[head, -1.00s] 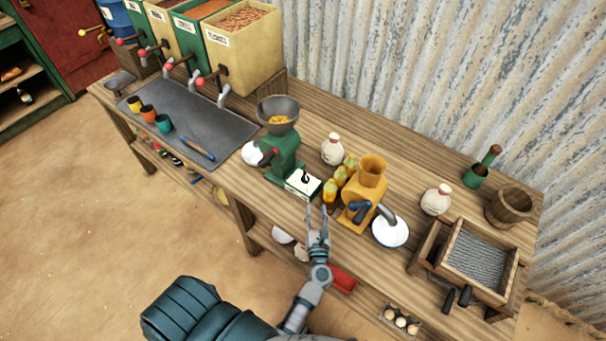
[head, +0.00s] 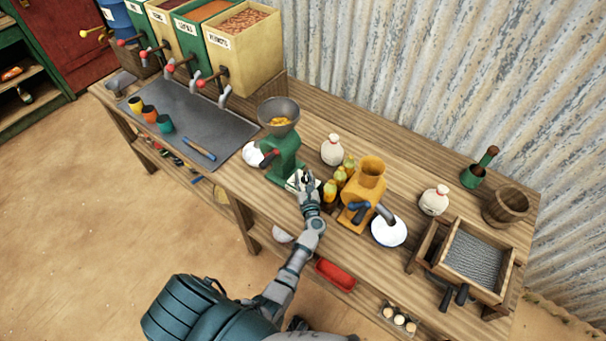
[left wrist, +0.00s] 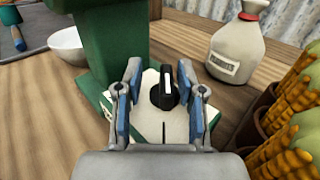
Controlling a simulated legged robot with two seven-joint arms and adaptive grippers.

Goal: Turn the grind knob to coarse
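The grind knob (left wrist: 162,92) is a black dial with a white line, set on the white plate (left wrist: 178,128) of the green mill (head: 284,158). In the left wrist view its line points roughly away from me. My left gripper (left wrist: 160,80) is open, with one blue-padded finger on each side of the knob; gaps show between pads and knob. In the head view my left gripper (head: 304,184) covers most of the plate, and the knob is largely hidden. Any coarse marking is not readable. My right gripper is not in view.
A white sack (head: 331,150) stands behind. A white bowl (head: 252,154) is at the mill's left. Bare wood lies between bowl and tray (head: 205,125).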

